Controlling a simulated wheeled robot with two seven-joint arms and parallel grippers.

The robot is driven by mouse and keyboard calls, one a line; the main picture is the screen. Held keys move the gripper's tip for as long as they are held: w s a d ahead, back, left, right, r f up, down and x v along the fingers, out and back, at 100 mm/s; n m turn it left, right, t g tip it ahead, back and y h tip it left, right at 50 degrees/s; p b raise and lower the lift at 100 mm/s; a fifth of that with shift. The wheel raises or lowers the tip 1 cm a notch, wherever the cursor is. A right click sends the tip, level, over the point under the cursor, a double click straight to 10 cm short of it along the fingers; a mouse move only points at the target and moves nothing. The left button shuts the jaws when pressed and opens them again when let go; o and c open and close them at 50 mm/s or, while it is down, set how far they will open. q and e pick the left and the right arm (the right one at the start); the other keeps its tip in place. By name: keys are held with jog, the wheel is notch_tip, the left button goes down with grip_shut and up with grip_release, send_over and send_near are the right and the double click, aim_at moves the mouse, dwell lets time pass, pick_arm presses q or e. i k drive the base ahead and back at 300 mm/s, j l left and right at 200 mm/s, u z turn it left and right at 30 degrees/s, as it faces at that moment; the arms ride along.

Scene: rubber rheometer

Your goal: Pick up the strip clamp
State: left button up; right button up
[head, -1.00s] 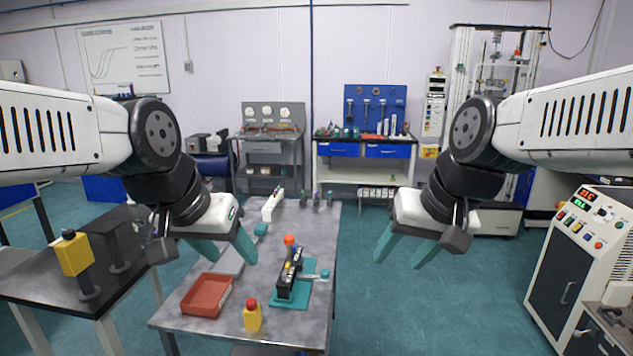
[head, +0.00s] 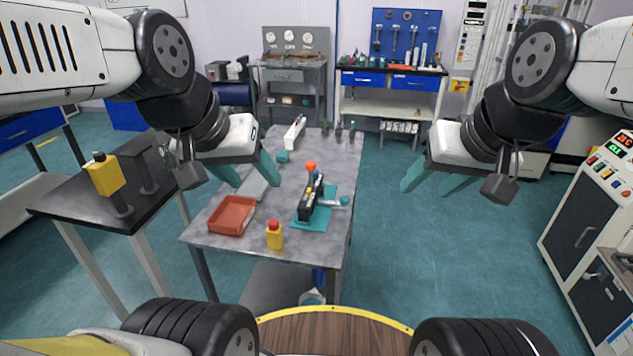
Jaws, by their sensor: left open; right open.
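A black clamp-like device (head: 306,205) with an orange knob stands on a teal mat (head: 313,225) on the grey table. It may be the strip clamp, but I cannot tell for certain. A small teal-ended handle sticks out on its right. My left gripper (head: 248,177) is open and empty, with its teal fingers in front of the table's left part, up and left of the device. My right gripper (head: 430,185) is open and empty over the floor, right of the table. Neither gripper touches anything.
A red tray (head: 232,217) and a yellow bottle with a red cap (head: 274,236) are near the table's front. A white item (head: 295,132) and several small dark items stand at its back. A dark side table (head: 75,205) is at left, a control cabinet (head: 590,235) at right.

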aim_at(303, 211)
jog(key=i+l+u, duration=0.1)
jog(key=i+u, duration=0.15)
jog(key=u, duration=0.2)
jog(key=i+l+u, duration=0.15)
jog(key=u, duration=0.25)
jog(key=i, duration=0.05)
